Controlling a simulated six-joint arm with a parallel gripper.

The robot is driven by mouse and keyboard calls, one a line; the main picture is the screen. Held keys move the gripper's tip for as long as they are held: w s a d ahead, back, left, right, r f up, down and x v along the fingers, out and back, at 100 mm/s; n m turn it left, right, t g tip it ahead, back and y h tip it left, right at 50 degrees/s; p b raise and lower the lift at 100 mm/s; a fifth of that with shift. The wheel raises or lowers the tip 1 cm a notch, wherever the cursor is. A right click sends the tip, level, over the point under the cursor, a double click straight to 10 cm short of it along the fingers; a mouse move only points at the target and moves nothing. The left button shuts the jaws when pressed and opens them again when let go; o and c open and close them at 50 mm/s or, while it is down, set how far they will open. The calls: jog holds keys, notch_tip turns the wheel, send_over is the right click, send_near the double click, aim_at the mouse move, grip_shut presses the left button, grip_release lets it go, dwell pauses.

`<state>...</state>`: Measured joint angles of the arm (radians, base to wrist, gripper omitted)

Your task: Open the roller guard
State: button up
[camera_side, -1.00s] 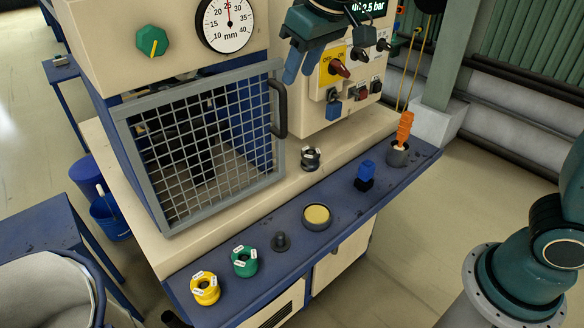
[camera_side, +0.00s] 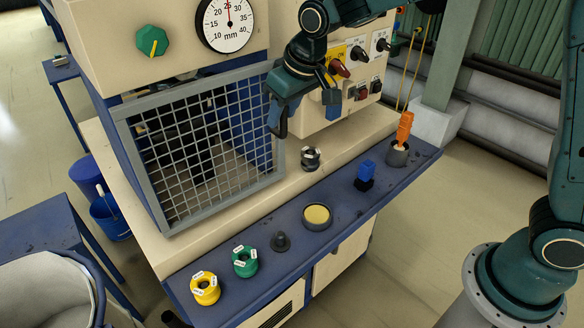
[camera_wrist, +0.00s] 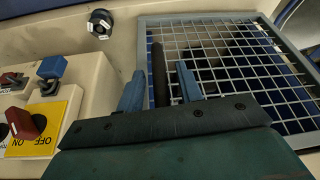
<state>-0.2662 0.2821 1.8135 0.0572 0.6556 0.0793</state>
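The roller guard (camera_side: 205,150) is a grey-framed wire mesh door, standing closed across the machine's front in the side view. It fills the right side of the wrist view (camera_wrist: 225,62). Its dark bar handle (camera_wrist: 159,75) is on the frame's edge nearest the control panel. My gripper (camera_side: 278,108) is at the handle and hides much of it in the side view. In the wrist view my gripper's (camera_wrist: 160,70) two blue fingers stand apart, one on each side of the handle, with gaps visible. Whether either finger touches the bar cannot be told.
The control panel with a red switch (camera_side: 340,68) and a blue padlock (camera_side: 333,103) is close right of my gripper.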

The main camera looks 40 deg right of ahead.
grip_shut()
jog(key=shift+s, duration=0.15)
jog(key=shift+s+a, duration=0.15)
jog(key=shift+s, duration=0.3)
jog(key=s+a+m+g+h, duration=0.1)
jog(key=s+a+m+h, duration=0.2)
jog(key=s+a+m, duration=0.7)
jog(key=shift+s+a+h, duration=0.3)
jog(key=shift+s+a, duration=2.1)
jog(key=shift+s, duration=2)
